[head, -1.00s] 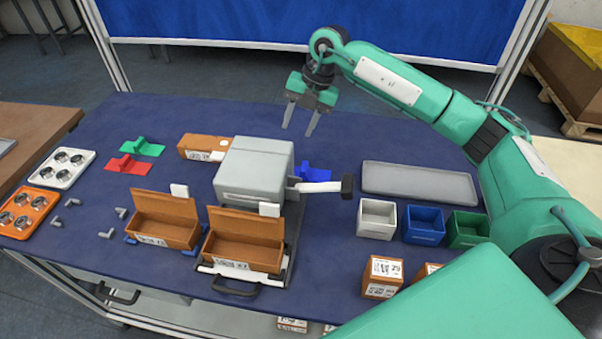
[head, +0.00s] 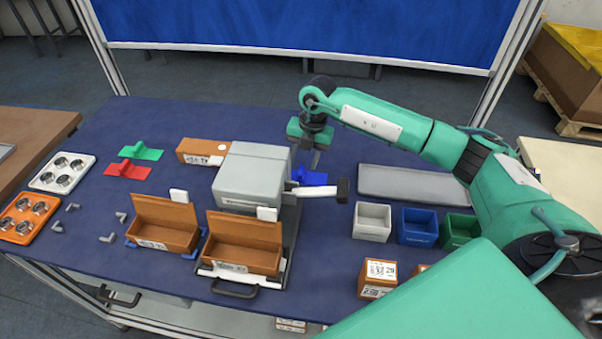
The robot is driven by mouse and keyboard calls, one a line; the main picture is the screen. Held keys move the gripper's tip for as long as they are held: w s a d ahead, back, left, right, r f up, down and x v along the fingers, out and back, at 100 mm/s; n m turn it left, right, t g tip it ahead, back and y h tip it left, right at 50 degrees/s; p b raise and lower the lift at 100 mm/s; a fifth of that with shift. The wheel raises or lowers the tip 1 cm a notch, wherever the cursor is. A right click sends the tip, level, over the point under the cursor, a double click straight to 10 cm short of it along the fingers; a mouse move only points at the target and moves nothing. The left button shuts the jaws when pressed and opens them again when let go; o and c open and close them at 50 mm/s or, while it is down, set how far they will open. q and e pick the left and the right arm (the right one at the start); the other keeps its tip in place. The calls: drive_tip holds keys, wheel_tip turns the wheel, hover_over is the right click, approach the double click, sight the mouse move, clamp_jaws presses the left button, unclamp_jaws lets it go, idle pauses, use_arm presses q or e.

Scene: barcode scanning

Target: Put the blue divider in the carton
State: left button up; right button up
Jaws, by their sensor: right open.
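The blue divider (head: 311,177) lies on the dark blue table behind the grey machine's handle, partly hidden by my right gripper and the machine. My right gripper (head: 306,167) is open, pointing down just above and behind the divider; I cannot tell whether it touches it. Two open brown cartons stand at the front: the left carton (head: 164,236) beside the grey machine, and the right carton (head: 243,257) in front of it. Both look empty inside. My left gripper is out of view.
The grey machine (head: 245,178) with its protruding handle (head: 315,192) stands close to the divider. Red (head: 127,171) and green (head: 141,152) dividers lie at left. A grey tray (head: 415,184) and white (head: 372,221), blue (head: 417,226) and green (head: 458,230) bins stand at right.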

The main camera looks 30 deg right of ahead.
sight(302, 170)
drive_tip(key=shift+w+a+f+p, duration=0.1)
drive_tip(key=shift+f+p, duration=0.15)
drive_tip(key=shift+f, duration=0.7)
drive_tip(key=shift+w+a+f+p, duration=0.1)
drive_tip(key=shift+f+p, duration=0.1)
drive_tip(key=shift+f, duration=0.7)
clamp_jaws()
